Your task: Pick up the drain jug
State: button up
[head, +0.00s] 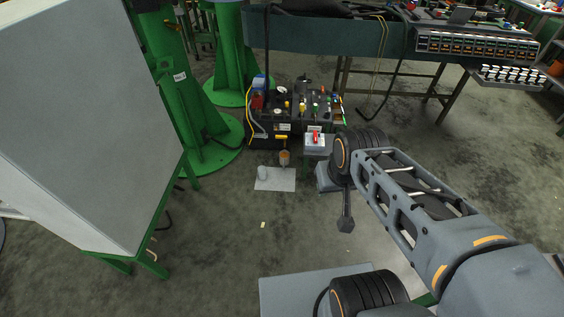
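A pale plate (275,181) lies on the floor in front of a dark machine. A small whitish vessel (263,172) stands on its left side. A small brownish vessel (284,158) stands at the plate's back edge, close against the machine. Either could be the drain jug; at this size I cannot tell which, and no handle is clear. My arm comes in from the lower right, its elbow to the right of the plate. A dark part with a blunt tip (345,222) hangs below the elbow and may be my gripper. Its fingers cannot be made out. It is apart from both vessels.
The dark machine (262,128) carries several bottles and fittings. Green columns (190,100) stand behind and left. A large grey cabinet (85,110) on a green frame fills the left. A bench with a control panel (475,45) is at back right. Floor before the plate is mostly clear.

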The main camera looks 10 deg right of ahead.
aim_at(284, 156)
jog(key=u, duration=0.5)
jog(key=i, duration=0.75)
jog(key=u, duration=0.65)
jog(key=i, duration=1.1)
jog(key=z, duration=1.05)
jog(key=i, duration=0.95)
jog(key=z, duration=0.85)
